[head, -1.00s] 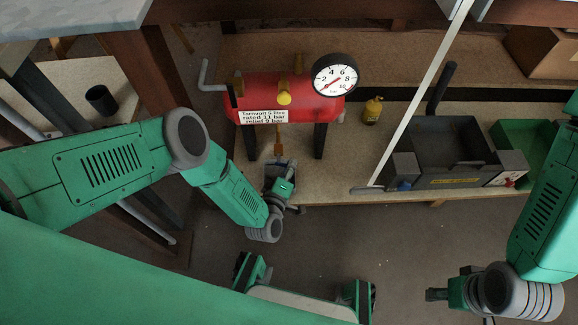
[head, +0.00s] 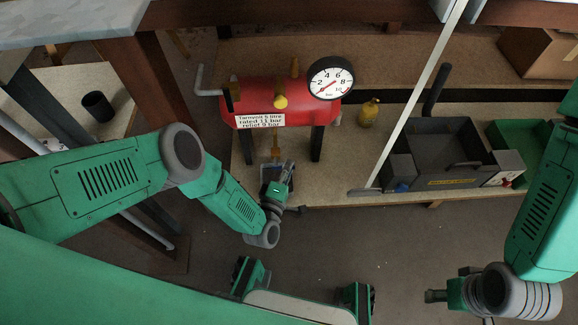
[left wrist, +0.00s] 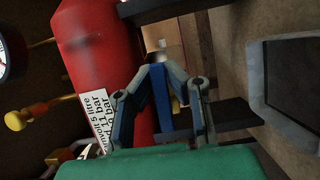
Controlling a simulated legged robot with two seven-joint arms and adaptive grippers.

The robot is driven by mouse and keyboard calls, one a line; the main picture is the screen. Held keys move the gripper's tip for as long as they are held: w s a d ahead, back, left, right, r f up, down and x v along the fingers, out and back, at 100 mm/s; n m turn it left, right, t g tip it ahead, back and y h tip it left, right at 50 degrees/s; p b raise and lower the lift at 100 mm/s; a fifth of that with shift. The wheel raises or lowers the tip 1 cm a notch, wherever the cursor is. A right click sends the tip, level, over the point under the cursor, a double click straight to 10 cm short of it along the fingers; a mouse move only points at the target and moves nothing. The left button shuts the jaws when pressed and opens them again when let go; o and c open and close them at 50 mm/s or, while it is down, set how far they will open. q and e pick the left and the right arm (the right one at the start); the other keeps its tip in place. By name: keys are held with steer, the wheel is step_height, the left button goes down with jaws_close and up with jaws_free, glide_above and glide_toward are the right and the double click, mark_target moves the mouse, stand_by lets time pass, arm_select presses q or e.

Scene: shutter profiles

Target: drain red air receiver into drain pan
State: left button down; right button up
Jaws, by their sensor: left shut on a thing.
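The red air receiver (head: 300,110) stands on dark legs on the bench, with a white label and a round gauge (head: 331,78) on top. Its needle points to the lower left. A brass drain fitting (head: 276,148) hangs under it. My left gripper (head: 277,166) is just below this fitting, shut on a small part there. In the left wrist view the fingers (left wrist: 165,95) close beside the red tank (left wrist: 100,50), with a bit of yellow between them. A dark tray with a grey rim (left wrist: 257,95) could be the drain pan. My right gripper (head: 430,296) is low at right, away from everything.
A dark open box (head: 450,145) and a green bin (head: 510,137) stand on the bench at right. A pale bar (head: 425,90) crosses in front. A black cup (head: 98,104) stands at left.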

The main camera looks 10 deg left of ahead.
arm_select(q)
steer(key=shift+s+f, duration=0.2)
steer(key=shift+s, duration=0.05)
steer(key=c, duration=1.7)
jaws_free()
steer(key=shift+c, duration=0.2)
steer(key=shift+o, duration=0.9)
steer(key=shift+w+r, duration=0.1)
steer(key=s, duration=0.7)
steer(key=shift+s+a, duration=0.25)
steer(key=shift+a, duration=0.2)
